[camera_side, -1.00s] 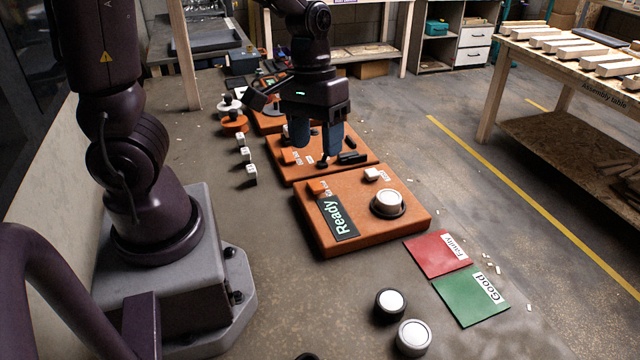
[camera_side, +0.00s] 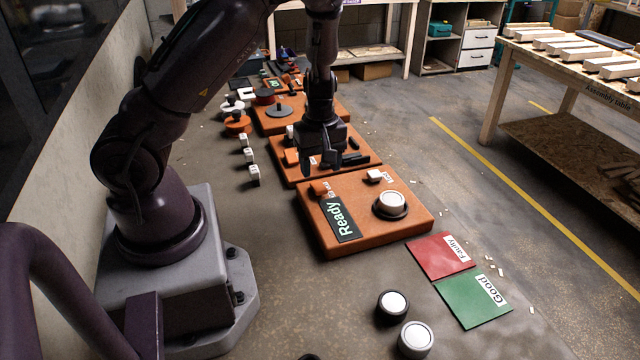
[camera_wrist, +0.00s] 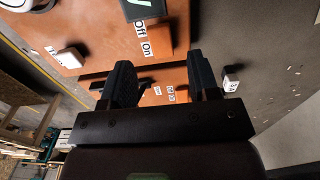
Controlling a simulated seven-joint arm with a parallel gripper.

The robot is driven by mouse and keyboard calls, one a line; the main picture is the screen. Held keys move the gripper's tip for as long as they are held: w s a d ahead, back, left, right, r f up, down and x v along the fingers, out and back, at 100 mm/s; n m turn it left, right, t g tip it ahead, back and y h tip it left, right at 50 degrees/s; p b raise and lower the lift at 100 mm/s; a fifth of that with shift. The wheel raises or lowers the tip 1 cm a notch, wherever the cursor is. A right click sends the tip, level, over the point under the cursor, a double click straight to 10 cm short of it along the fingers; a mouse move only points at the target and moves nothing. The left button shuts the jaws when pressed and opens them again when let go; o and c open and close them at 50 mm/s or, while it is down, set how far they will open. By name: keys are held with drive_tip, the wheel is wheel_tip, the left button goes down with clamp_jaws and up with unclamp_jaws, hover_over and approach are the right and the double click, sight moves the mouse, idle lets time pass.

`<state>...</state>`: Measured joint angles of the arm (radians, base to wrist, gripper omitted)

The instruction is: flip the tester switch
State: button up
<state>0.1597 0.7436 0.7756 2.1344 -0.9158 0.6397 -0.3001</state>
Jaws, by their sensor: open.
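The tester is an orange box (camera_side: 350,241) with a dark display reading "Ready" (camera_side: 341,219). A round white-topped part in a dark ring (camera_side: 392,203) sits on its right side. The small orange switch (camera_side: 319,187) is at the box's far left corner, beside the display. In the wrist view the switch (camera_wrist: 158,39) shows with "Off" and "On" labels. Which way it is tilted I cannot tell. My gripper (camera_side: 321,168) is open and empty, fingers pointing down, near the tester's far edge. In the wrist view my fingers (camera_wrist: 160,72) stand apart, with the switch ahead of them.
A small white block (camera_side: 375,176) sits at the tester's far right. Another orange station (camera_side: 285,170) lies behind it. Small white blocks (camera_side: 248,155) stand left. Red "Faulty" (camera_side: 432,262) and green "Good" (camera_side: 463,308) mats lie right front. Two round parts (camera_side: 392,306) stand in front.

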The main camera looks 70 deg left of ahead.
sight(320, 188)
drive_tip(key=shift+f, duration=2.75)
